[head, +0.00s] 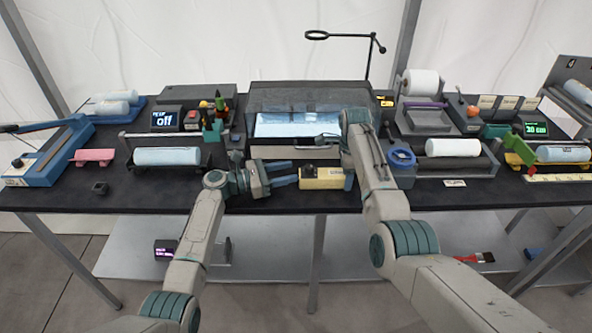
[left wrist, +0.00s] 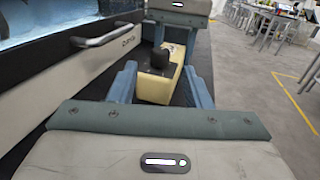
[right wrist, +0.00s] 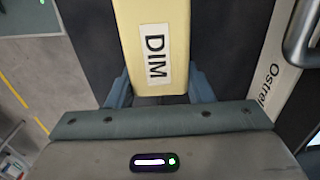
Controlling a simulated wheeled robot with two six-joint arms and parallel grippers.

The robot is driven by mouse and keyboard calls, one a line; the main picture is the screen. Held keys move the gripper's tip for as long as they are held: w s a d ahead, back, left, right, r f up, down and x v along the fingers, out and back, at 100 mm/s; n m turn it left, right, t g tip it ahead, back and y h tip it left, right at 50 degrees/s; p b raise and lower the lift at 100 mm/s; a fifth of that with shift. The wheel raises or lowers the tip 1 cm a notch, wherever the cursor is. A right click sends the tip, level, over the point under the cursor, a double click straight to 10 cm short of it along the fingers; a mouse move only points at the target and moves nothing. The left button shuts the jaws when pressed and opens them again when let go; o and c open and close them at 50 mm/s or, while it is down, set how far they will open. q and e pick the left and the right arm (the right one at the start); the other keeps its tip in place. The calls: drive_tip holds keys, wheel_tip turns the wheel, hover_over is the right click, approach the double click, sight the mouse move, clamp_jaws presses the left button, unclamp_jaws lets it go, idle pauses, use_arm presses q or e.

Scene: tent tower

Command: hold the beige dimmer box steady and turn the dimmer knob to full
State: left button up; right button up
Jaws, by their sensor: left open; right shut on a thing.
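The beige dimmer box (head: 322,184) lies on the dark tabletop below the glass-fronted cabinet. Its black knob (head: 309,171) is on the left end of its top; it also shows in the left wrist view (left wrist: 160,58). My right gripper (right wrist: 158,88) is shut on the box's right end, with the DIM label (right wrist: 154,60) facing its camera. In the head view my right arm partly hides that end. My left gripper (head: 294,174) is open just left of the box, its fingers pointing at the knob end, one on either side in its wrist view. The knob's setting cannot be read.
The cabinet (head: 305,98) with its bar handle (left wrist: 105,35) stands close behind the box. Roll stands (head: 455,147) fill the right side. The table's front edge is close to the box.

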idle(0.3)
use_arm(q)
drive_tip(key=shift+a, duration=0.1)
use_arm(e)
drive_tip(key=o, duration=1.1)
drive_tip(key=shift+r, duration=0.1)
